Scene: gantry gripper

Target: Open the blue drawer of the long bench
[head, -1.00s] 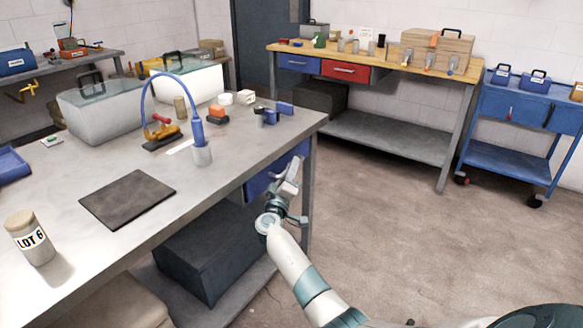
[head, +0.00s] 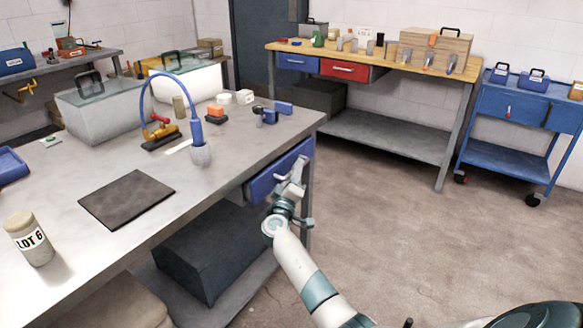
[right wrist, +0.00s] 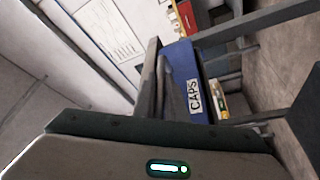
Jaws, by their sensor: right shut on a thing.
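The long bench (head: 105,243) has a grey top and runs from the lower left to the middle of the head view. Its blue drawer (head: 268,184) is under the top near the right end, and its front stands a little out from the bench. In the right wrist view the blue drawer front (right wrist: 207,66) carries a white CAPS label. My right gripper (head: 297,170) is shut at the drawer front, on its handle, which the fingers mostly hide. The fingers (right wrist: 166,82) also show in the wrist view. My left gripper is out of view.
A dark box (head: 205,255) stands on the shelf below the drawer. A wooden-topped bench (head: 400,68) with a blue and a red drawer stands at the back, and a blue cart (head: 515,150) at the right. The floor right of the long bench is clear.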

